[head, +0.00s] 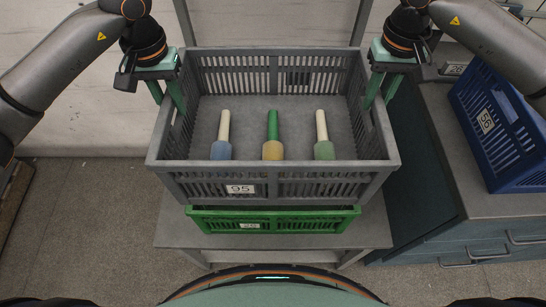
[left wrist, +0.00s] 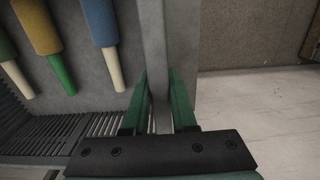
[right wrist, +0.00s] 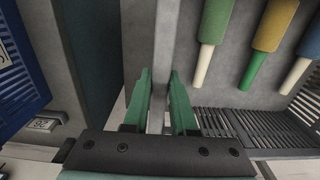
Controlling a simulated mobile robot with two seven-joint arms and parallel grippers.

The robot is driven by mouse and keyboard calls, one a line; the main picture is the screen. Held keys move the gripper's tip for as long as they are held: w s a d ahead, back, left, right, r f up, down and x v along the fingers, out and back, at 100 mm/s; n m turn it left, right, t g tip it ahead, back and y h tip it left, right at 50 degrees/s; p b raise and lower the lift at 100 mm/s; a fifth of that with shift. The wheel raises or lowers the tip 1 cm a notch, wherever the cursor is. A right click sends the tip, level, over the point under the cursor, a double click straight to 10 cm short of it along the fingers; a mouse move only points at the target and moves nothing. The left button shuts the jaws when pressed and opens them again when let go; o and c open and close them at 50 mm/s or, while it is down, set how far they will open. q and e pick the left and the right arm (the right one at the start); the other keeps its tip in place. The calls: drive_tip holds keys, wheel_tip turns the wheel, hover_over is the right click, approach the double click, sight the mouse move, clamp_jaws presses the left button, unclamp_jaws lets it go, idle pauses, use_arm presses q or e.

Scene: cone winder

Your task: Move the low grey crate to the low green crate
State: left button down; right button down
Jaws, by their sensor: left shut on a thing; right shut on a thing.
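The low grey crate (head: 327,187), labelled 95, holds three yarn cones with blue, yellow and green yarn. My left gripper (head: 172,101) is shut on its left wall; that wall also shows between the fingers in the left wrist view (left wrist: 160,60). My right gripper (head: 381,97) is shut on its right wall, which shows between the fingers in the right wrist view (right wrist: 165,55). The low green crate (head: 305,222) shows below the grey crate's near side. The grey crate hides most of it. I cannot tell whether the two crates touch.
A grey stand (head: 375,232) carries the green crate. To the right is a blue-grey cabinet (head: 430,190) with a blue crate (head: 500,125) on its top. A white wall (head: 60,100) is behind on the left.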

sight(179, 120)
use_arm(q)
drive_tip(key=shift+f, duration=0.15)
use_arm(e)
drive_tip(key=shift+f, duration=0.2)
